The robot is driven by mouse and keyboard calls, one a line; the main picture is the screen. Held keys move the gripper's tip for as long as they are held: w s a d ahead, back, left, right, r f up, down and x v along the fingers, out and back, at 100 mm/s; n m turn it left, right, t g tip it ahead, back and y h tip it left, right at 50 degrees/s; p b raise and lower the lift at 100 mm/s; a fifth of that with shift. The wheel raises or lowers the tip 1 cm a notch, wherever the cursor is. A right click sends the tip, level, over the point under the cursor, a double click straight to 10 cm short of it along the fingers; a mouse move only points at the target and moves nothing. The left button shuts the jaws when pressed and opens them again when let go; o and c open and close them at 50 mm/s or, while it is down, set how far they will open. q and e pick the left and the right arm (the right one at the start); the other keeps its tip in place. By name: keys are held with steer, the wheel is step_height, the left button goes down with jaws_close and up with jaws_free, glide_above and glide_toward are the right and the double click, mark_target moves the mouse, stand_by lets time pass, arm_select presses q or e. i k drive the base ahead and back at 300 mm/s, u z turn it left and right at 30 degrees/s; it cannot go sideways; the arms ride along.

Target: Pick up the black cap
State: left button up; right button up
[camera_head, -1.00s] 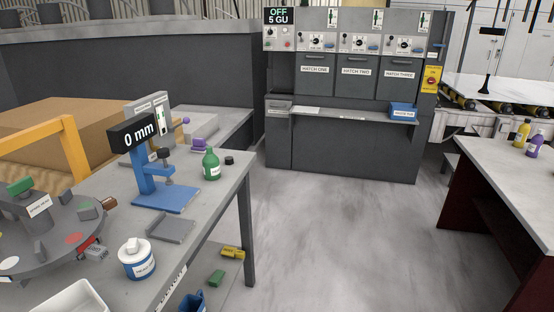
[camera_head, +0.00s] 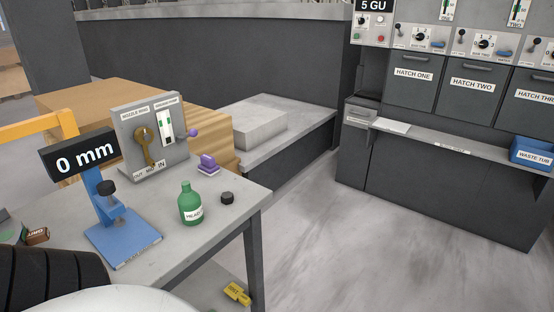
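A small black cap (camera_head: 227,198) lies on the grey table (camera_head: 240,222) near its right corner, just right of a green bottle (camera_head: 190,205). The bottle stands upright with a white label. Neither of my grippers shows in the head view. A black ribbed part and a white rounded part, which look like mine, fill the lower left corner and hide the near part of the table.
A blue press with a "0 mm" display (camera_head: 85,157) stands left of the bottle. Behind are a purple object (camera_head: 207,164) and a grey panel with levers (camera_head: 150,137). Hatch cabinets stand at the right, with a blue waste tub (camera_head: 533,153). Open floor lies between.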

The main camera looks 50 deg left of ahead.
mark_target(227, 197)
steer(key=i, duration=0.75)
steer(key=u, duration=2.95)
